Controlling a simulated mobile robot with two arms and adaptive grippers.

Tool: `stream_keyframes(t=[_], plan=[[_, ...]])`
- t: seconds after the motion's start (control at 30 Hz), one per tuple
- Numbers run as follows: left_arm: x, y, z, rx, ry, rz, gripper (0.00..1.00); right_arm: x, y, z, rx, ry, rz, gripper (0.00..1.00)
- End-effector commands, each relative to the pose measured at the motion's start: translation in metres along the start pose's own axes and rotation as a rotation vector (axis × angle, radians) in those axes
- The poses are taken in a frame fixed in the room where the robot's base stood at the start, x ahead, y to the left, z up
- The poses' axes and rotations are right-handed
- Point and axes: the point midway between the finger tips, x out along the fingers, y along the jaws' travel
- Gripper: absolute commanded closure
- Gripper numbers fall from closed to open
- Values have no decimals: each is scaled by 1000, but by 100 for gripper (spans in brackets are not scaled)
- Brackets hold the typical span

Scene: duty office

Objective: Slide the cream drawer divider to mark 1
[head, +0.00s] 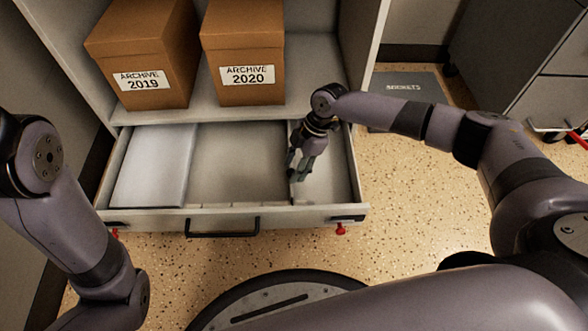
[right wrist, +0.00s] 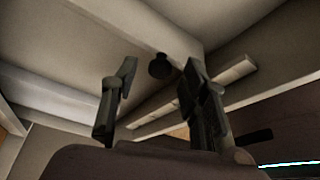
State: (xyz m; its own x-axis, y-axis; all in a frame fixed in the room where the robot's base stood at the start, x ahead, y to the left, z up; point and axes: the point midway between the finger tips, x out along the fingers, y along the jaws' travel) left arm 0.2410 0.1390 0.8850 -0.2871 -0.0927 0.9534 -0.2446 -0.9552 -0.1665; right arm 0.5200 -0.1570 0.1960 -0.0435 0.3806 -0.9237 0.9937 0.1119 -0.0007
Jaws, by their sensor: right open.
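The cream drawer divider (head: 293,190) stands across the open drawer (head: 235,170), right of its middle. My right gripper partly hides it. In the right wrist view the divider (right wrist: 125,22) runs down from the top, with a dark round knob (right wrist: 160,66) near its end. My right gripper (head: 299,167) is inside the drawer over the divider, fingers pointing down. Its fingers (right wrist: 160,95) are open, one on each side of the knob in the picture; I cannot tell whether they touch it. No mark number is readable. My left gripper is out of view; only the left arm shows.
A pale flat stack (head: 152,165) fills the drawer's left part. A notched strip (head: 235,205) runs along the inner front wall. Boxes labelled Archive 2019 (head: 143,45) and Archive 2020 (head: 243,45) stand on the shelf above. The drawer floor between stack and divider is clear.

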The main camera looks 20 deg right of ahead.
Motion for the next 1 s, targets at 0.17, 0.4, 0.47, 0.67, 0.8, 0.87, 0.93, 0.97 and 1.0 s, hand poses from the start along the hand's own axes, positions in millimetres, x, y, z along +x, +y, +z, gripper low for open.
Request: stream_keyframes(t=[0.17,0.4,0.47,0.67,0.8,0.87,0.93,0.97,1.0], plan=[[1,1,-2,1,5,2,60,3,0,0,0,0,1,59],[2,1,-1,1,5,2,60,3,0,0,0,-1,0,64],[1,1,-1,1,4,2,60,3,0,0,0,-1,0,68],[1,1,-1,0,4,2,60,3,0,0,0,-1,0,81],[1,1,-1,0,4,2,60,3,0,0,1,-1,0,90],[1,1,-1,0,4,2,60,3,0,0,0,-1,0,94],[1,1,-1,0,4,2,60,3,0,0,0,-1,0,99],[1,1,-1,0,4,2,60,3,0,0,0,-1,0,100],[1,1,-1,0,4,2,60,3,0,0,1,-1,0,100]])
